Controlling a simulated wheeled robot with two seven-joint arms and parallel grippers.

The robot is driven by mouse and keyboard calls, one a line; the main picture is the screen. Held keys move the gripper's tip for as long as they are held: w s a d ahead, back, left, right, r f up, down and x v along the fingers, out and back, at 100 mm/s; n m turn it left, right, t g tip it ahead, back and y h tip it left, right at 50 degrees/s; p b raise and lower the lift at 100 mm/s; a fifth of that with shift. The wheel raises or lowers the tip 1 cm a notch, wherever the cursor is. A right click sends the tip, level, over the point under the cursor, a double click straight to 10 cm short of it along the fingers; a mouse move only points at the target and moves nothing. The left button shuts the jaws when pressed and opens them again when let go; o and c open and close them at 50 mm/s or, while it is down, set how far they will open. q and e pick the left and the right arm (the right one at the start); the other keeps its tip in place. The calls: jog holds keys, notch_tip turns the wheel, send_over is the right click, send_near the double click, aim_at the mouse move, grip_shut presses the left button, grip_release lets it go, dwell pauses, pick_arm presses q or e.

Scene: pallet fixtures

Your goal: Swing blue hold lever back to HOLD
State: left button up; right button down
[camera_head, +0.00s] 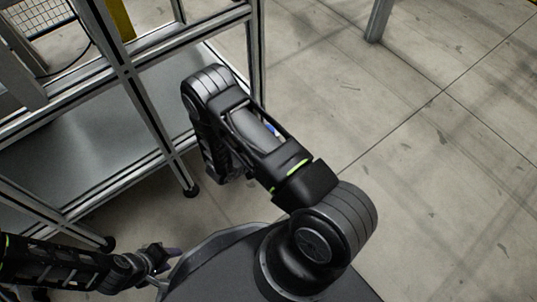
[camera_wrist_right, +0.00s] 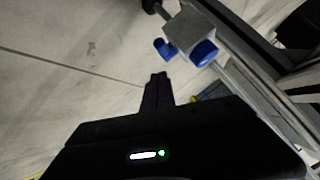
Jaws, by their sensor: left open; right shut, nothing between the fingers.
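In the right wrist view, a blue rounded part (camera_wrist_right: 204,53) and a smaller blue part (camera_wrist_right: 163,47) sit on a grey block (camera_wrist_right: 188,33) fixed beside a metal rail. I cannot tell which is the hold lever, and no HOLD marking is readable. My right gripper (camera_wrist_right: 158,78) is shut and empty, its dark fingertips a little below the smaller blue part in the picture; contact cannot be told. In the head view my right arm hides its own gripper. My left gripper (camera_head: 165,257) is open and empty at the lower left, away from the frame.
A metal frame (camera_head: 125,72) with a grey lower shelf (camera_head: 95,135) stands at the left, its feet on the floor. A separate metal post (camera_head: 380,18) stands at the top right. The concrete floor (camera_head: 440,150) on the right is clear.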

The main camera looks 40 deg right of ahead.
pick_arm(q)
jog(key=shift+d+r+p, duration=0.2)
jog(key=shift+r+p, duration=0.5)
jog(key=shift+r, duration=0.25)
pick_arm(e)
jog(key=a+r, duration=0.1)
jog(key=a, duration=0.6)
jog(key=shift+s, duration=0.35)
jog(key=shift+a+r, duration=0.1)
